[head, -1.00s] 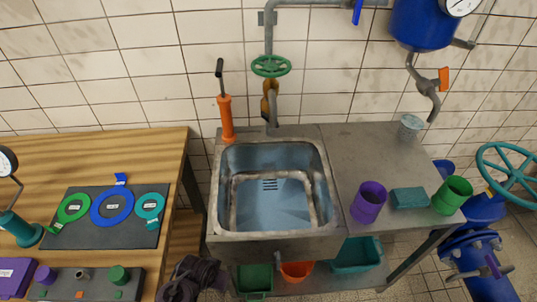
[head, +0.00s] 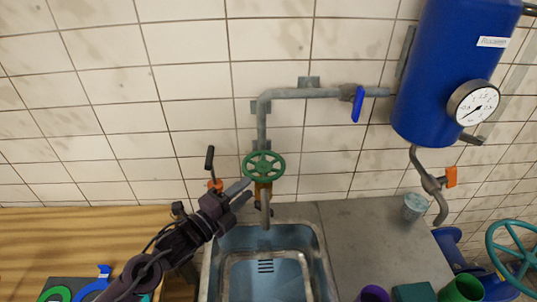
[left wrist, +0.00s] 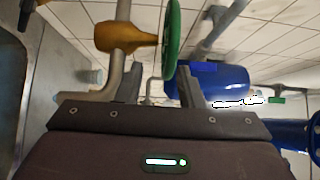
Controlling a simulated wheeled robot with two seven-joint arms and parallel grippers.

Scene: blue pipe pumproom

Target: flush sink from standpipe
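The standpipe (head: 262,122) runs down the tiled wall to a green handwheel (head: 264,166) on a brass valve body, with a grey spout (head: 265,212) over the metal sink (head: 318,262). The sink's slotted drain (head: 265,266) shows; no water stream is visible. My left gripper (head: 246,193) is open and empty, just left of and slightly below the handwheel. In the left wrist view, the gripper (left wrist: 161,85) has its fingers apart, with the green handwheel (left wrist: 172,45) edge-on ahead of the gap and the brass valve (left wrist: 125,38) beside it. Contact cannot be told. My right gripper is out of view.
A blue-lever valve (head: 357,102) sits on the upper pipe leading to a blue tank (head: 435,80) with a gauge. An orange-handled pump (head: 212,172) stands behind my gripper. A metal cup (head: 414,206) stands on the counter at right. A wooden table (head: 70,232) is at left.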

